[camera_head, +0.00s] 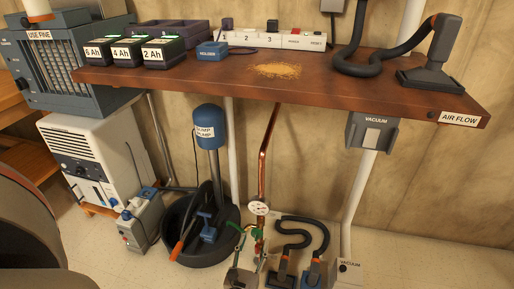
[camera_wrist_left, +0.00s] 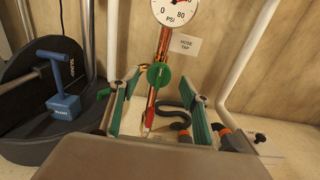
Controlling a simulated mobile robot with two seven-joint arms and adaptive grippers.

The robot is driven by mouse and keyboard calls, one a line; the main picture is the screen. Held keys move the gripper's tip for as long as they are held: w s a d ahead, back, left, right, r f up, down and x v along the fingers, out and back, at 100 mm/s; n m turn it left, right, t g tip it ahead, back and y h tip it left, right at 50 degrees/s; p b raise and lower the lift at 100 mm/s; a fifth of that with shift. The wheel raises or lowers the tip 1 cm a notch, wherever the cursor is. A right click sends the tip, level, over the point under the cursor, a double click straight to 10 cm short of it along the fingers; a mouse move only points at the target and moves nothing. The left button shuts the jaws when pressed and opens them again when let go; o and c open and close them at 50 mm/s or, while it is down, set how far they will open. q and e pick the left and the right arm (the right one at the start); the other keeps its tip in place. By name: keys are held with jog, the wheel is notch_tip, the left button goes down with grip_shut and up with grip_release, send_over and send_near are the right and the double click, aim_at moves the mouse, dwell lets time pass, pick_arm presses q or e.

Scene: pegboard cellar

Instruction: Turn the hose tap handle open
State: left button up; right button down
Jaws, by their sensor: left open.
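The hose tap has a round green handle (camera_wrist_left: 160,76) on a copper pipe, below a white pressure gauge (camera_wrist_left: 176,8) and beside a "HOSE TAP" label (camera_wrist_left: 185,45). My left gripper (camera_wrist_left: 165,87) is open, its two green-lined fingers on either side of the handle in the left wrist view. Both fingers look apart from the handle; I cannot tell whether it lies fully between the tips. In the head view the left gripper (camera_head: 250,251) is low in front of the pipe, below the gauge (camera_head: 259,208), and largely hides the tap. My right gripper is not in view.
A black sump basin (camera_head: 225,243) with a blue-topped pump (camera_head: 209,121) stands left of the tap. Black vacuum hose (camera_head: 300,228) lies close on the right. A white pole (camera_head: 348,219) stands further right. The wooden bench (camera_head: 350,83) overhangs above.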

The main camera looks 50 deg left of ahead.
aim_at(255, 238)
pick_arm(q)
jog(key=shift+x, duration=1.6)
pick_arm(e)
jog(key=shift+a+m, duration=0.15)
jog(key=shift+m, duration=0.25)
pick_arm(q)
jog(key=shift+a, duration=0.1)
jog(key=c, duration=1)
jog(key=shift+c, duration=0.2)
